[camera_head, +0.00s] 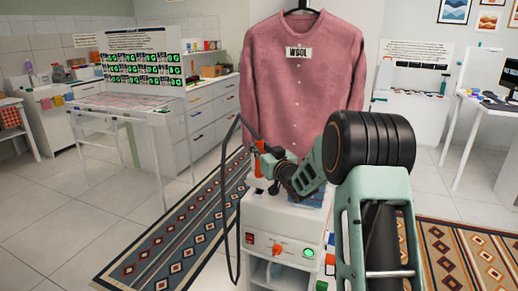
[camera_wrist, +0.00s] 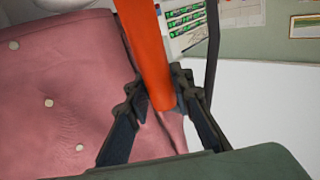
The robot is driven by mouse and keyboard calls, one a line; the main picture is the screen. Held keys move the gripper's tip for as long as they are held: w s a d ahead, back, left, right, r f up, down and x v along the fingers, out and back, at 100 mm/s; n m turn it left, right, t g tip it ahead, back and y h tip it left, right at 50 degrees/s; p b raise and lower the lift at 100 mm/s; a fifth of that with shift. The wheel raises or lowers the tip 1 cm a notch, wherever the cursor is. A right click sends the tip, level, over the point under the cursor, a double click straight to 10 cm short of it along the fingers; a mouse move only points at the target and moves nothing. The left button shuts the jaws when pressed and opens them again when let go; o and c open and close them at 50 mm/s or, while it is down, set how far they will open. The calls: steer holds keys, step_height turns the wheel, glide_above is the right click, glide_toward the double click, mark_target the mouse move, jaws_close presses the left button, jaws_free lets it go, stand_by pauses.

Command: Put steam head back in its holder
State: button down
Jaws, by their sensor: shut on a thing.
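The steam head has an orange handle (camera_head: 261,146), and a dark hose runs from it down the left side of the white steamer unit (camera_head: 280,222). My gripper (camera_head: 262,164) is shut on this handle, above the top of the unit. In the wrist view the orange handle (camera_wrist: 150,50) stands between the two dark fingers of my gripper (camera_wrist: 160,100), slightly tilted. The far end of the steam head is out of the wrist view. The holder cannot be made out clearly; small dark parts show on the unit's top below my gripper.
A pink shirt (camera_head: 300,70) with a WOOL label hangs close behind the unit; it also fills the left of the wrist view (camera_wrist: 60,110). The unit's front has an orange knob (camera_head: 279,251) and a green button (camera_head: 309,253). A white table (camera_head: 125,103) stands left, with open floor between.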

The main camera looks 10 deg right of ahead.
steer(key=shift+f+b, duration=1.15)
steer(key=c, duration=1.6)
jaws_free()
steer(key=shift+f, duration=0.15)
steer(key=v, duration=1.2)
